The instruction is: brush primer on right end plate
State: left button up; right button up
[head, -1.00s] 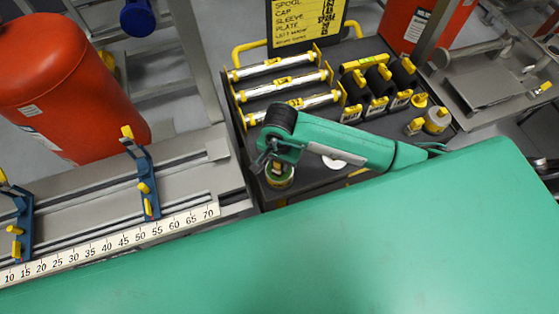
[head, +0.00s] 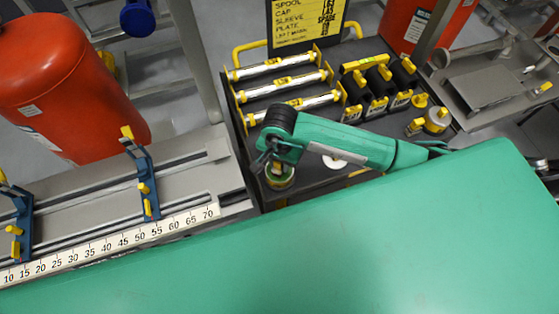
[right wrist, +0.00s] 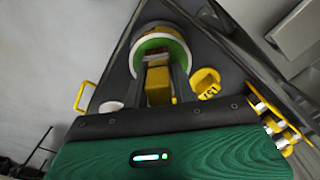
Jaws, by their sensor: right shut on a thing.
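My right gripper (head: 265,157) is over the near edge of the dark cart. In the right wrist view its two fingers (right wrist: 160,85) are shut on a yellow block-shaped handle (right wrist: 158,82). The handle stands at the mouth of a round primer pot with a green rim (right wrist: 178,47). The pot also shows in the head view (head: 283,183), directly below the gripper, partly hidden by it. The handle's lower end is hidden, so I cannot see any bristles. I cannot pick out the right end plate in these frames. My left gripper is not in view.
The cart (head: 300,193) also carries silver rods in a yellow rack (head: 285,90), black holders with yellow tops (head: 378,90), a yellow-topped can (head: 437,120) and a white disc (head: 334,162). A rail with a scale (head: 140,237) and blue clamps (head: 147,185) lies left.

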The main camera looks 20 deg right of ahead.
jog(key=shift+r+p, duration=0.35)
jog(key=shift+r, duration=0.35)
jog(key=shift+r+p, duration=1.2)
jog(key=shift+r, duration=1.55)
jog(key=shift+w+d, duration=0.1)
jog(key=shift+w+d+r, duration=0.15)
jog(key=shift+d+r, duration=0.1)
jog(key=shift+r, duration=0.05)
jog(key=w+d+r+n+b, duration=0.2)
jog(key=d+r+n, duration=0.6)
jog(key=r, duration=0.2)
jog(key=shift+r+n, duration=0.2)
jog(key=shift+n, duration=0.1)
